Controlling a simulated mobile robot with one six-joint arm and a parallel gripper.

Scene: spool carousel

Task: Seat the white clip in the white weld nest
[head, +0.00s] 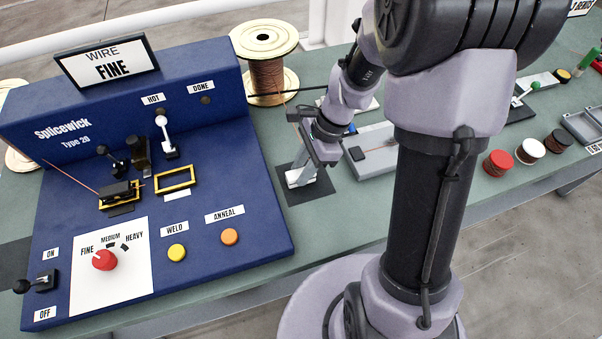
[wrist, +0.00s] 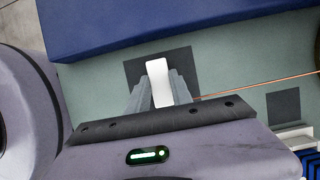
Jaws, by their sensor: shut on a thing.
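The white clip (wrist: 157,76) is between the two grey fingers of my gripper (wrist: 160,92), over a dark square pad (wrist: 185,60). In the head view the clip (head: 298,178) shows low at the pad, below my gripper (head: 318,160). I cannot tell whether it touches the pad. A copper wire runs from the clip toward the right in the wrist view. The weld nest (head: 175,180) with a white label below it is a yellow-rimmed frame on the blue splicing machine; it looks empty. It lies left of my gripper.
A black clip (head: 117,190) sits in the other nest, with a wire leading off left. Upright levers (head: 163,135) stand behind the nests. Red, white and dark spools (head: 530,148) stand at right.

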